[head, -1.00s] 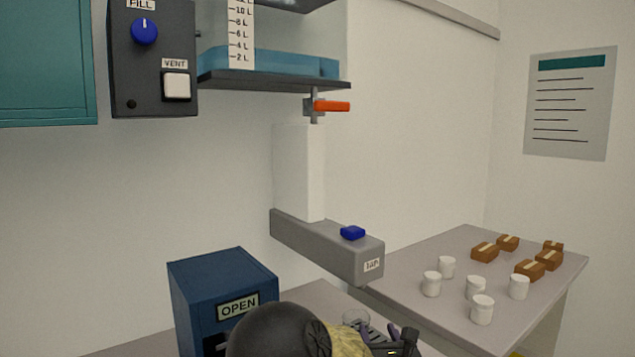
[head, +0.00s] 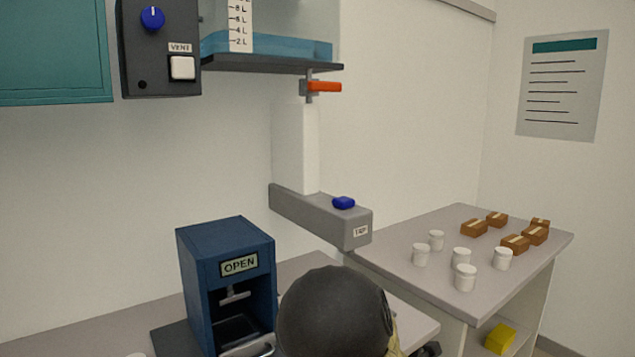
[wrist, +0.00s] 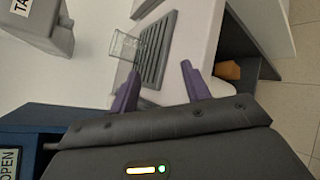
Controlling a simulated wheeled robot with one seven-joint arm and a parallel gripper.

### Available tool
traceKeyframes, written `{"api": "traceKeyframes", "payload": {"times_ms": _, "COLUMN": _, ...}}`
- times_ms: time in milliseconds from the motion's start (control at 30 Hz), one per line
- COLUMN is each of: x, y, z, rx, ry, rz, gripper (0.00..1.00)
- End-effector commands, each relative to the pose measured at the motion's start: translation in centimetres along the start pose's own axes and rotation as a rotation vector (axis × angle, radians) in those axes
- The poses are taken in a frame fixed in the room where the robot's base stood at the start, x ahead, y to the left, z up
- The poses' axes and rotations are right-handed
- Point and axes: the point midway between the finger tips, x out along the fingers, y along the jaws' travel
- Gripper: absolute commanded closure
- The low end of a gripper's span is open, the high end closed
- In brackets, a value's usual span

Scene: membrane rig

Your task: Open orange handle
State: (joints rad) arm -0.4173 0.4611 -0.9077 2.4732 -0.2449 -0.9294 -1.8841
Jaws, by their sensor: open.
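The orange handle (head: 324,87) sticks out to the right from a grey valve under the water tank shelf in the head view. It lies level, pointing sideways. My gripper (wrist: 160,85) shows in the wrist view with its two purple fingers apart and nothing between them. It is low over the counter, well below the orange handle. In the head view a dark rounded arm part of mine hides most of the gripper. The handle is not in the wrist view.
A clear glass (wrist: 124,45) stands by a slotted drain (wrist: 155,50) near my left finger. The grey tap arm (head: 318,215) with a blue button juts out below the handle. A blue OPEN box (head: 225,245) stands left. White cups and brown boxes occupy the right table (head: 400,265).

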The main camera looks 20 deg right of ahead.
Motion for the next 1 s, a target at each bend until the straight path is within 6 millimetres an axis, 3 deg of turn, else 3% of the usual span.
{"api": "traceKeyframes", "payload": {"times_ms": 267, "x": -0.5, "y": -2.7, "z": -4.0, "rx": 0.387, "ry": 0.084, "rz": -0.151, "gripper": 0.53}}
{"api": "traceKeyframes", "payload": {"times_ms": 467, "x": -2.4, "y": -4.9, "z": -8.9, "rx": 0.821, "ry": 0.145, "rz": -0.362, "gripper": 0.53}}
{"api": "traceKeyframes", "payload": {"times_ms": 800, "x": -9.2, "y": -6.8, "z": -17.0, "rx": 1.493, "ry": 0.084, "rz": -0.829, "gripper": 0.53}}
{"api": "traceKeyframes", "payload": {"times_ms": 1000, "x": -14.3, "y": -7.5, "z": -20.3, "rx": 1.751, "ry": -0.079, "rz": -1.090, "gripper": 0.53}}
